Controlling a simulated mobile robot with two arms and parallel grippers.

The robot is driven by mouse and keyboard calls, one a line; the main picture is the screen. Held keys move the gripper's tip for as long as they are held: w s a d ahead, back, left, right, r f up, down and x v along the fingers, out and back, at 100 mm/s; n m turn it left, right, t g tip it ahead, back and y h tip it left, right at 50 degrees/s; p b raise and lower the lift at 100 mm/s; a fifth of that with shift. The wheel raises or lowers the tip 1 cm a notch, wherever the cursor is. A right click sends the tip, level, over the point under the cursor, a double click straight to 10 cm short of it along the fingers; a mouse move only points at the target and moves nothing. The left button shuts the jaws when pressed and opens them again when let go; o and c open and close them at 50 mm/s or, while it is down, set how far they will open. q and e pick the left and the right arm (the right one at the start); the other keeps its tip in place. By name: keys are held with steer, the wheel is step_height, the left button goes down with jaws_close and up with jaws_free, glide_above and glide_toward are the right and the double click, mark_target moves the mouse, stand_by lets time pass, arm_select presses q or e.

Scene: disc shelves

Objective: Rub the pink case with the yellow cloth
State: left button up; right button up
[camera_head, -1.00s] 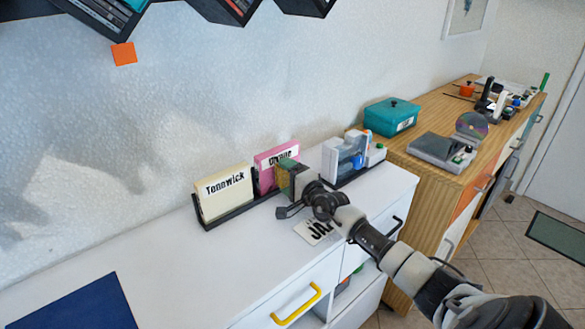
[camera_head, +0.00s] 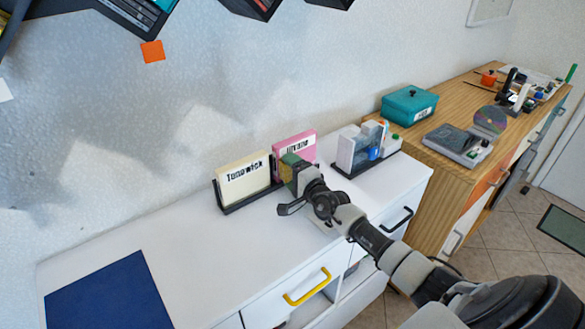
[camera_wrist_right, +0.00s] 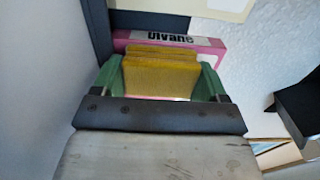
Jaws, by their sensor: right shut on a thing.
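The pink case (camera_head: 297,142) stands upright in a dark rack on the white cabinet, beside a cream case marked "Tonnwick". It also shows in the right wrist view (camera_wrist_right: 205,48), with its label "Ulvano" partly covered. My right gripper (camera_head: 292,168) is in front of the pink case and hides its lower part. In the right wrist view the green fingers (camera_wrist_right: 163,82) are shut on the yellow cloth (camera_wrist_right: 160,76), which lies in front of the pink case's face. I cannot tell for sure whether the cloth touches the case. My left gripper is not in view.
The cream case (camera_head: 243,177) is left of the pink one. A rack with white and blue items (camera_head: 362,148) stands to the right. A dark blue mat (camera_head: 110,295) lies at the front left. The cabinet top between mat and rack is clear.

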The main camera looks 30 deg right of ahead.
steer(key=shift+s, duration=0.15)
steer(key=shift+s+d+p, duration=0.1)
steer(key=shift+s+p, duration=0.2)
steer(key=shift+p, duration=0.05)
steer(key=s+p, duration=0.2)
steer(key=s, duration=0.1)
steer(key=shift+s+d+r, duration=0.1)
steer(key=shift+s+d, duration=0.1)
steer(key=shift+s, duration=0.9)
steer(key=shift+s+d+p, duration=0.2)
steer(key=shift+s+p, duration=0.55)
steer(key=shift+s, duration=0.75)
